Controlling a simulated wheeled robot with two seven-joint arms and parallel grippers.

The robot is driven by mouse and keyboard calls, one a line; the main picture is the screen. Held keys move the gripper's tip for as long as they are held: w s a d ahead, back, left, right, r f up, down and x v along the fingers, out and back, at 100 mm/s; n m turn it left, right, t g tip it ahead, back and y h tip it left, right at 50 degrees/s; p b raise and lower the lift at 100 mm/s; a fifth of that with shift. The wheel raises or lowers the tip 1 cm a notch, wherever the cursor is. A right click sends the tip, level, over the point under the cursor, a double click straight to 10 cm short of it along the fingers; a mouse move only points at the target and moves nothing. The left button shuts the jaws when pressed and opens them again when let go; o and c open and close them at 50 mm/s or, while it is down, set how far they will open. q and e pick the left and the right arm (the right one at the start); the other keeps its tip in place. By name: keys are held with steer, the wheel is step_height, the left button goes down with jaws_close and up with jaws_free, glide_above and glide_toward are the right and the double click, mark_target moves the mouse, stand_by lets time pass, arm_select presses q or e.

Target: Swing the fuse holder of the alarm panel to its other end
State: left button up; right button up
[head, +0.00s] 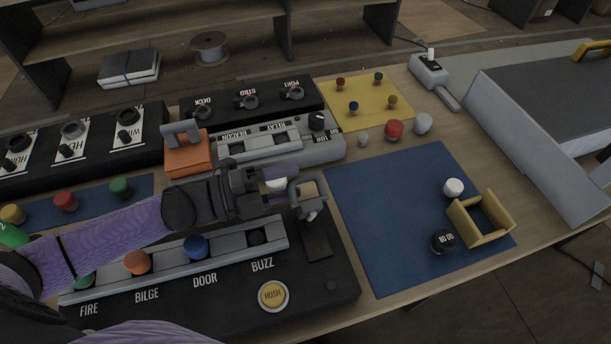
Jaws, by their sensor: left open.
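The black alarm panel (205,298) lies at the front, with the labels FIRE, BILGE, DOOR and BUZZ and a yellow HUSH button (273,295). At its right end a grey bracket with a tan top (308,191), which looks like the fuse holder, stands up behind a dark recessed plate (317,240). My left gripper (283,184) reaches in from the left over the panel's back part. It is open, with its fingertips close to the bracket's left side. I cannot tell whether they touch it. My right gripper is not in view.
Coloured caps sit in the panel's grey strip under my left arm. Behind are a grey relay unit (330,150), an orange block (188,157) and black switch boxes. A blue mat (375,205) on the right holds a yellow holder (495,233), a black knob (443,241) and a white cap (453,187).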

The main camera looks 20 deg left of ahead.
mark_target(305, 177)
arm_select(q)
steer(key=shift+x, duration=1.65)
jaws_close()
